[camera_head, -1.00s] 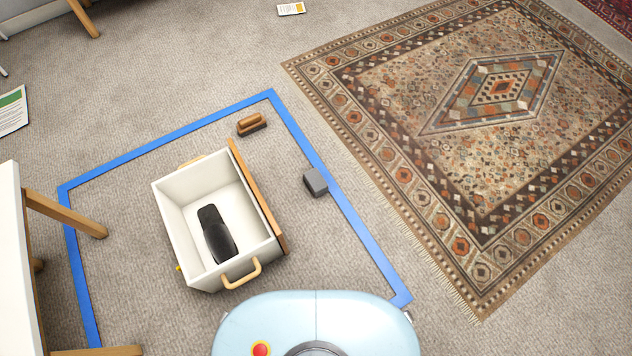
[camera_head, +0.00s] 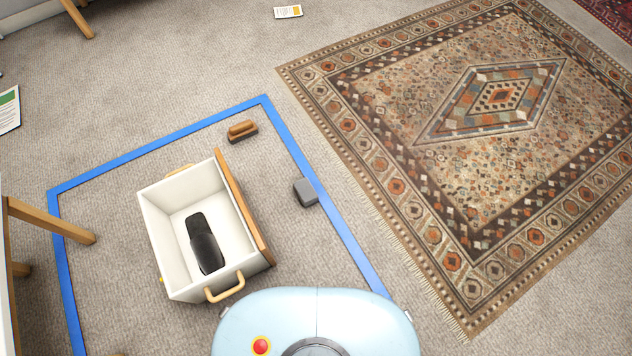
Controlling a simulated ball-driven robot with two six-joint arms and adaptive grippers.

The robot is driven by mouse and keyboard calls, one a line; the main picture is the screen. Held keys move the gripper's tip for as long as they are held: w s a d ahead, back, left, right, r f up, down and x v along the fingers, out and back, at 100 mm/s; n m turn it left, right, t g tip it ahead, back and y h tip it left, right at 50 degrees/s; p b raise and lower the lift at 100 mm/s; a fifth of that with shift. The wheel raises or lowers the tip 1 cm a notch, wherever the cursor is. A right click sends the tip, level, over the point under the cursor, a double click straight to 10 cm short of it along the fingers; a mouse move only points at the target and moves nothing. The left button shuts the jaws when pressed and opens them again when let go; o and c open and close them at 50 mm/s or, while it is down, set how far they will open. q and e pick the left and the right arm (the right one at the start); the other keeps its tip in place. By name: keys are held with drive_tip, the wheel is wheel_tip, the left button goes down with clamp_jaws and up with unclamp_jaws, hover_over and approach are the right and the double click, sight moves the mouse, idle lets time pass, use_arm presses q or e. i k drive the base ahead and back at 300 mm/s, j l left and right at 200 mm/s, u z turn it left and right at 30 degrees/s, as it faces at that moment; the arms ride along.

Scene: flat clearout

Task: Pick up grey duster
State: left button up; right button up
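A small dark grey block (camera_head: 306,192), which fits the grey duster, lies on the carpet against the inner edge of the blue tape line (camera_head: 342,234). It is to the right of a white box with wooden handles (camera_head: 152,230), apart from it. Neither of my grippers shows in the head view.
The white box holds a black object (camera_head: 205,246). A brown wooden brush (camera_head: 242,131) lies inside the tape near its top corner. A patterned rug (camera_head: 400,150) covers the right. Wooden furniture legs (camera_head: 50,220) stand at the left. Carpet between box and block is clear.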

sight(307, 196)
drive_tip(key=i+l+u, duration=0.3)
drive_tip(key=l+u, duration=0.3)
drive_tip(key=i+l+u, duration=0.15)
drive_tip(key=l+u, duration=0.15)
drive_tip(key=l, duration=0.15)
drive_tip(key=u, duration=0.65)
